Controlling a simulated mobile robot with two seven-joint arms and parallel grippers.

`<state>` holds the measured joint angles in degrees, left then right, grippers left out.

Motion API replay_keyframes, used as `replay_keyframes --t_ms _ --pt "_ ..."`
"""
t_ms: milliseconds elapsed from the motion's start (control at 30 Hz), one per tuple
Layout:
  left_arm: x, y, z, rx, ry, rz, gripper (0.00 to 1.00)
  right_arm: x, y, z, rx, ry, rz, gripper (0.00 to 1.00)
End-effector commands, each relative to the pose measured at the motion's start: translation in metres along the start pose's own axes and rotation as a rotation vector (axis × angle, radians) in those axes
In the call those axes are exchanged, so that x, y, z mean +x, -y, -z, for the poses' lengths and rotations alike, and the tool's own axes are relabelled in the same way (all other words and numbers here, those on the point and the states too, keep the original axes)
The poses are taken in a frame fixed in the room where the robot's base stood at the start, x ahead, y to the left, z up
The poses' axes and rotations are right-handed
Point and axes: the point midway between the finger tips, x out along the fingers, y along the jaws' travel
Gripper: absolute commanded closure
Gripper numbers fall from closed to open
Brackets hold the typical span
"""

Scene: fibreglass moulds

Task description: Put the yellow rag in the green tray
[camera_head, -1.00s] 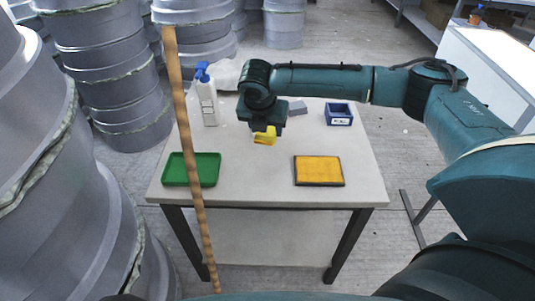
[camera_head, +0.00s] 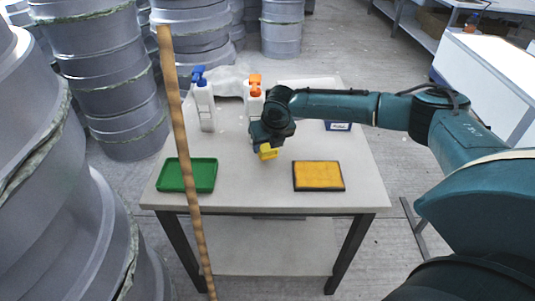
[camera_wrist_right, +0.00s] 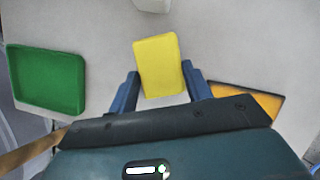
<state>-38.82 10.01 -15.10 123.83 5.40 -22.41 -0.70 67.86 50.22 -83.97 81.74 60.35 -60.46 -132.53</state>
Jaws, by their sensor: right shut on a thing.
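The yellow rag (camera_head: 268,153) hangs below my right gripper (camera_head: 266,147), above the table. In the right wrist view the rag (camera_wrist_right: 159,62) is a flat yellow piece between the two blue fingers, and the gripper (camera_wrist_right: 160,76) is shut on it. The green tray (camera_head: 187,187) lies on the table's left side, left of the rag and apart from it. It looks empty, and the tray also shows at the left of the right wrist view (camera_wrist_right: 45,80). My left gripper is not in view.
A wooden pole (camera_head: 181,115) crosses in front of the tray. An orange pad with a dark rim (camera_head: 318,176) lies right of the rag. White spray bottles with blue (camera_head: 205,105) and orange (camera_head: 255,100) tops stand behind. My arm partly hides a blue bin (camera_head: 338,126). The table (camera_head: 245,190) is clear beside the tray.

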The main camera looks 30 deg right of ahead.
Motion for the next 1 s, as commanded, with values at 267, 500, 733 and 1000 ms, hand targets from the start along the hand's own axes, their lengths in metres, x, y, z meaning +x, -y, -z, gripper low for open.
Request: replay_keyframes --t_ms 267,500,733,1000 --pt "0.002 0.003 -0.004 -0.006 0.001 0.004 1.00 0.034 0.000 0.015 -0.001 -0.001 0.002 0.72" --pt "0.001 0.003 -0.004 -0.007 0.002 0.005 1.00 0.034 0.000 0.015 0.000 0.000 0.001 0.72" --pt "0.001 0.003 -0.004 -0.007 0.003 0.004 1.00 0.036 0.000 0.016 0.000 -0.001 0.001 0.42" --pt "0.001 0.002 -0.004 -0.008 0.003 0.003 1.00 0.036 0.000 0.016 0.000 -0.001 0.001 0.29"
